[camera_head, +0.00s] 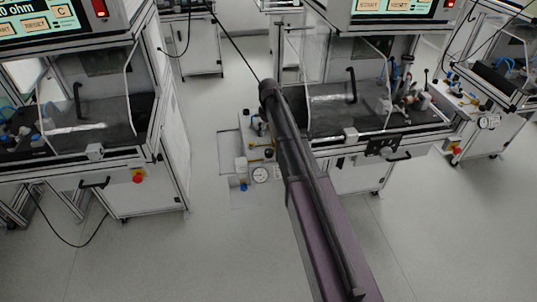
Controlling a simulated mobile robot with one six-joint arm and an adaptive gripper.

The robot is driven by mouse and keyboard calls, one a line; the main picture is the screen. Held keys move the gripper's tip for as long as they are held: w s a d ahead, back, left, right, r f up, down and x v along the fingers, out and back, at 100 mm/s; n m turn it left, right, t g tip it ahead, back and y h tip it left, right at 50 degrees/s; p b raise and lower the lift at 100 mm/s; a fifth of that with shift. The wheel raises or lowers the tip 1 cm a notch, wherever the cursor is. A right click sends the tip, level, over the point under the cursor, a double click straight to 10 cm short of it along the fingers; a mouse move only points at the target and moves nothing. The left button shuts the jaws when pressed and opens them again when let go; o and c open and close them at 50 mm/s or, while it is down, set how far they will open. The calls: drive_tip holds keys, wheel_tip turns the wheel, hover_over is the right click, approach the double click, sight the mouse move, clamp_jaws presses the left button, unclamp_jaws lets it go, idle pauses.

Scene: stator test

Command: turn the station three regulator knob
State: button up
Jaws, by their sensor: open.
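A pneumatic panel with a round white pressure gauge (260,174) is fixed to the left side of the middle station, just left of my arm. A small blue part (244,187), possibly a fitting or knob, sits below and left of that gauge. Brass-coloured and dark fittings (258,128) sit above it, partly hidden by my arm. A second gauge (487,122) is on the right station. No station number is readable, so I cannot tell which is station three. My arm reaches up from the bottom right to the middle; my gripper does not show.
The left station (155,150) has a red stop button (138,177). The middle station (375,130) has a clear-guarded worktop and a black front handle. Another red button (457,150) is at right. Open grey floor (220,255) lies between the left and middle stations. A black cable hangs at lower left.

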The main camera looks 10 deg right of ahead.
sight(269, 151)
drive_tip(key=shift+f+b, duration=5.7)
drive_tip(key=shift+f, duration=0.25)
drive_tip(key=c, duration=1.1)
